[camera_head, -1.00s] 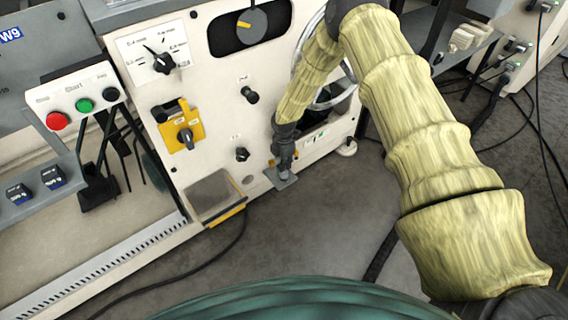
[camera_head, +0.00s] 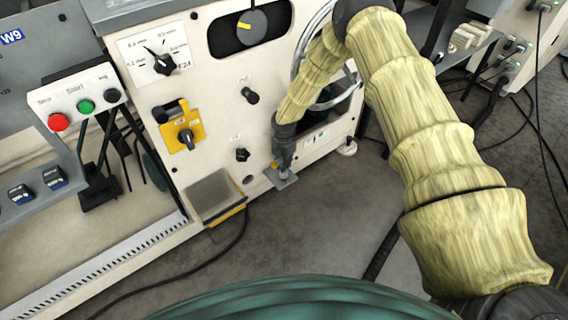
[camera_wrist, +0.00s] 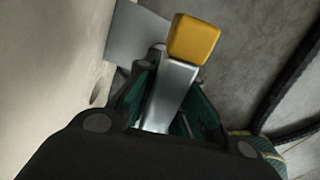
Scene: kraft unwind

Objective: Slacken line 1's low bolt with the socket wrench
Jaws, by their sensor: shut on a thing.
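My gripper (camera_head: 285,155) is low against the machine's cream front panel, by the grey foot plate (camera_head: 281,179). In the wrist view, my gripper (camera_wrist: 168,98) is shut on a grey metal bar with a yellow block-shaped end (camera_wrist: 193,40), which I take to be the socket wrench (camera_wrist: 168,86). The yellow end points away from my palm, over the floor side of the plate. The wrench's socket and line 1's low bolt are hidden, so I cannot tell whether they touch.
A flat grey pad (camera_head: 211,195) juts from the panel's base to the left. A black knob (camera_head: 242,154) and yellow switch plate (camera_head: 181,130) sit above it. A handwheel (camera_head: 309,45) stands behind my arm. Black cables cross the otherwise open floor (camera_head: 310,225).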

